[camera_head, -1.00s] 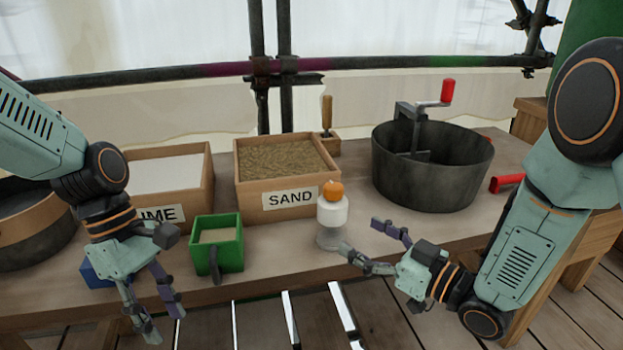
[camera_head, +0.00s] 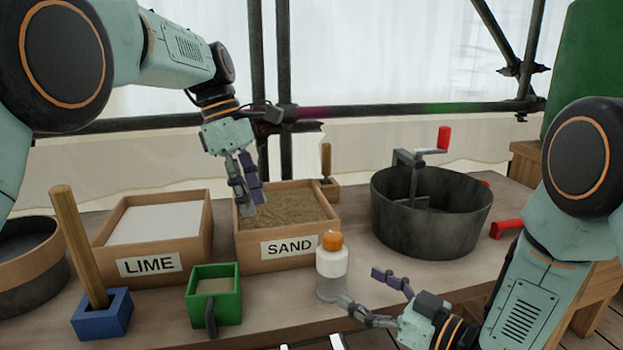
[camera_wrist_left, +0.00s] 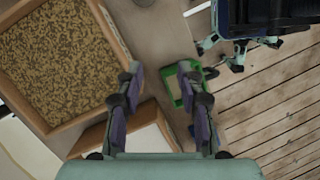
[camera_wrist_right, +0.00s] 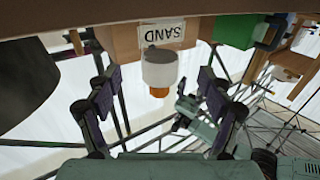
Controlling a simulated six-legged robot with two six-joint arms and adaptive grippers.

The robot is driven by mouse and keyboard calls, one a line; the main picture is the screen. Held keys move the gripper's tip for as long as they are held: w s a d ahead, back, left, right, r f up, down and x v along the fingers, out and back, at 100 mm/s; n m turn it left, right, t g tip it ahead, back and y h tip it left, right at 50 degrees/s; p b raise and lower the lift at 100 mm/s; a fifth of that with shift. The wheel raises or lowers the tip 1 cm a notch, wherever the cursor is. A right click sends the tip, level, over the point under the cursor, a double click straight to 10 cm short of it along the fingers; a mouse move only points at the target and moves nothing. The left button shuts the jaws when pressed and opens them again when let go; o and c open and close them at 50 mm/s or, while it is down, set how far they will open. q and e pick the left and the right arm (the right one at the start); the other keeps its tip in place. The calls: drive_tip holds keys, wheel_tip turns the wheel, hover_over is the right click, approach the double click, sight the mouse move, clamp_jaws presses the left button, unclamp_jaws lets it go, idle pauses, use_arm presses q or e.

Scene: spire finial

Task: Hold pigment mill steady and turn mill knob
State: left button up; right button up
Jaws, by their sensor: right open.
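The pigment mill appears to be the small bottle (camera_head: 332,270) with a white body, clear lower part and orange knob (camera_head: 332,240). It stands upright near the table's front edge, before the sand box. My right gripper (camera_head: 362,288) is open and empty, just right of and in front of the mill. In the right wrist view the mill (camera_wrist_right: 160,68) appears upside down, between and beyond the spread fingers, with no visible contact. My left gripper (camera_head: 253,203) is over the sand box, fingers pointing down. The left wrist view shows its fingers (camera_wrist_left: 160,78) apart and empty.
The sand box (camera_head: 285,247), lime box (camera_head: 150,265), green container (camera_head: 214,295) and blue block (camera_head: 102,315) with a wooden handle stand left of the mill. A dark tub (camera_head: 425,220) with a red-handled crank stands right. Bare table (camera_head: 400,265) lies between mill and tub.

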sight(343, 277)
use_arm(q)
drive_tip(key=w+d+r+m, duration=0.1)
drive_tip(key=d+r+m, duration=0.1)
drive_tip(key=d, duration=0.8)
drive_tip(key=shift+d+r, duration=0.2)
drive_tip(key=shift+r, duration=0.15)
use_arm(e)
drive_tip(key=shift+x, duration=3.9)
use_arm(q)
drive_tip(key=shift+w, duration=0.1)
use_arm(e)
drive_tip(key=shift+c, duration=0.2)
